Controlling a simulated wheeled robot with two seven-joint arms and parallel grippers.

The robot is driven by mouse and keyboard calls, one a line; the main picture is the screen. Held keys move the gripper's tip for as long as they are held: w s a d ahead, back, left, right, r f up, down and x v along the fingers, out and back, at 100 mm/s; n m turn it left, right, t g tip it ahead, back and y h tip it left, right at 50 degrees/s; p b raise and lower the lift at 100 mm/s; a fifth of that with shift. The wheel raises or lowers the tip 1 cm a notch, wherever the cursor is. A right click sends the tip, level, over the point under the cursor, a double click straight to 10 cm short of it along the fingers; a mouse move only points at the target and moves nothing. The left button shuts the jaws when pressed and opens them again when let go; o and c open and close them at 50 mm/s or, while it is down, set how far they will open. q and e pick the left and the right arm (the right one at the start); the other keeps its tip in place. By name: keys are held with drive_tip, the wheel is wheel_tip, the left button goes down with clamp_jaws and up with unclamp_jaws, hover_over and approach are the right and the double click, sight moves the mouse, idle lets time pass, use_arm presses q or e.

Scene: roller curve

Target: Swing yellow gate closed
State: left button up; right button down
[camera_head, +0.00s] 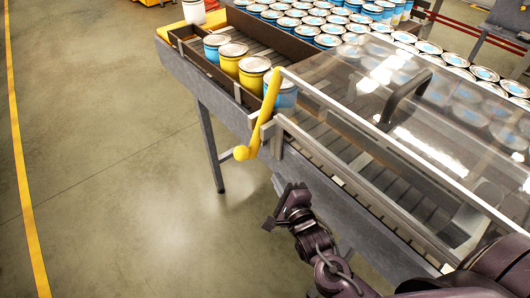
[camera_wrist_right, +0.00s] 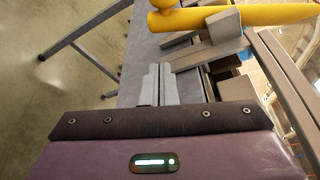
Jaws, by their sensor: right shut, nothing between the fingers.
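The yellow gate (camera_head: 268,108) is a bar with a round knob at its lower end, mounted at the side of the roller conveyor. It slants from the cans down past the rail, with the knob outside the conveyor edge. In the right wrist view the yellow gate (camera_wrist_right: 245,16) crosses the top, beside a grey bracket. My right gripper (camera_head: 283,203) is below the knob, outside the conveyor, apart from the gate. In the wrist view its grey fingers (camera_wrist_right: 160,84) are together and empty. My left gripper is not in view.
Blue and yellow cans (camera_head: 253,72) stand in a row behind the gate. A clear cover (camera_head: 390,85) with a dark handle (camera_head: 404,98) lies over the conveyor (camera_head: 335,140). Many more cans (camera_head: 330,40) stand beyond. The floor (camera_head: 110,170) at left is clear.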

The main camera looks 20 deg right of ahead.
drive_tip(key=shift+f, duration=0.15)
drive_tip(key=w+f+b, duration=0.1)
drive_tip(key=w+b, duration=0.4)
drive_tip(key=w, duration=0.5)
drive_tip(key=shift+a, duration=0.2)
drive_tip(key=shift+w+f, duration=0.1)
